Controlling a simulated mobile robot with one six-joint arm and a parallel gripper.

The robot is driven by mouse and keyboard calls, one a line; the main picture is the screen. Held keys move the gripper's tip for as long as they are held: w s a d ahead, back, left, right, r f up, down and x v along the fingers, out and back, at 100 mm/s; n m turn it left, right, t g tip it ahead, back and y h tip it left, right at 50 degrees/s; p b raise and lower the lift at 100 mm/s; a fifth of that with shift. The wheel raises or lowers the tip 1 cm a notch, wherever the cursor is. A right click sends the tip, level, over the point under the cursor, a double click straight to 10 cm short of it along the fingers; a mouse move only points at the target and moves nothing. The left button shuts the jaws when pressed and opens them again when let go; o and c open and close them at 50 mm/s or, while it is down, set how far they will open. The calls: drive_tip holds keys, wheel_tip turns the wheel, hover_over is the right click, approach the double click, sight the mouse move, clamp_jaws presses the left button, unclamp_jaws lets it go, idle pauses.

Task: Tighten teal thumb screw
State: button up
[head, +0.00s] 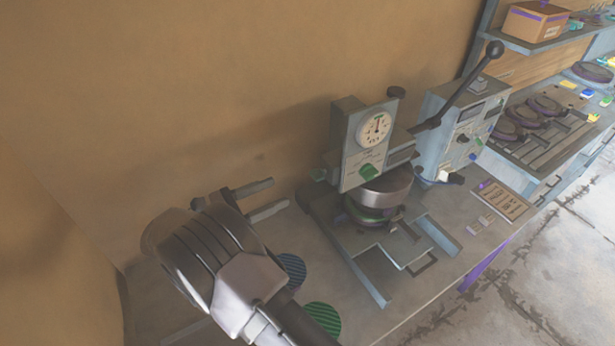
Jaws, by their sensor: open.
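The plate press (350,150) stands on the bench with a round dial on its front. My gripper (281,193) is open and empty. Its two grey fingers point right toward that side of the press, with a gap between fingertips and knob. My arm hides part of the bench at lower left.
A long black lever (470,85) rises at the right of the press beside a control box (465,130). A blue ridged disc (291,270) and a green ridged disc (321,320) lie near my arm. A brown board (502,200) lies at right. The wall is close behind.

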sight(312, 177)
drive_tip(key=x, duration=1)
drive_tip(key=shift+w, duration=0.1)
clamp_jaws()
